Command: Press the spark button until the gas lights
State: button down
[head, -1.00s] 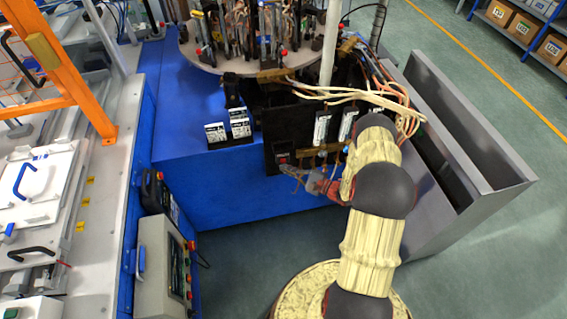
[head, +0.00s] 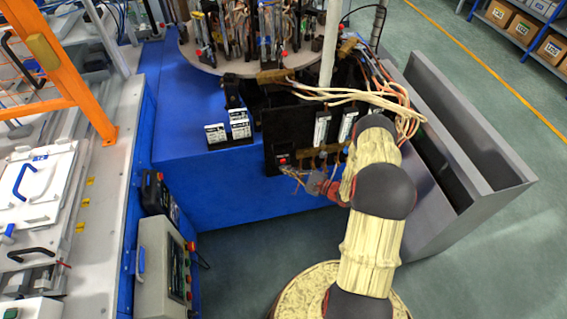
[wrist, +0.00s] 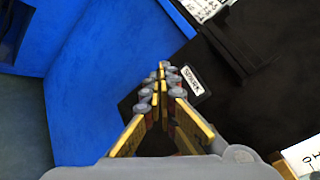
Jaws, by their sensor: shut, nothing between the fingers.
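The spark button is a small red spot (head: 283,160) low on the left of a black panel (head: 284,128) at the machine's front in the head view. In the wrist view a white SPARK label (wrist: 193,81) sits on a dark box just right of my fingertips; the button itself is hidden behind them. My gripper (wrist: 163,72) is shut and empty, its tips pointing at that box. In the head view my gripper (head: 297,175) is just below and right of the button. I cannot tell whether the tips touch it. No flame is discernible.
The blue machine base (head: 240,190) lies beneath. Black boxes with white labels (head: 228,134) stand on it at left. Pale hoses (head: 350,94) run above my arm. A grey metal bin (head: 470,150) stands at right. A control box (head: 165,265) is at lower left.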

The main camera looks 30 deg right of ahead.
jog(key=shift+w, duration=0.1)
jog(key=shift+w+d+b, duration=0.1)
jog(key=shift+w+b, duration=0.2)
jog(key=shift+b, duration=0.05)
jog(key=shift+w+d+b, duration=0.15)
jog(key=shift+w+b, duration=0.15)
jog(key=shift+w, duration=0.2)
dwell(1.0)
jog(key=shift+s, duration=0.15)
jog(key=shift+s+a, duration=0.25)
jog(key=shift+s, duration=0.5)
jog(key=shift+s, duration=0.15)
jog(key=s, duration=0.2)
jog(key=s+a+p, duration=0.1)
jog(key=s, duration=0.1)
jog(key=shift+s+a, duration=0.2)
jog(key=shift+s, duration=0.1)
dwell(0.5)
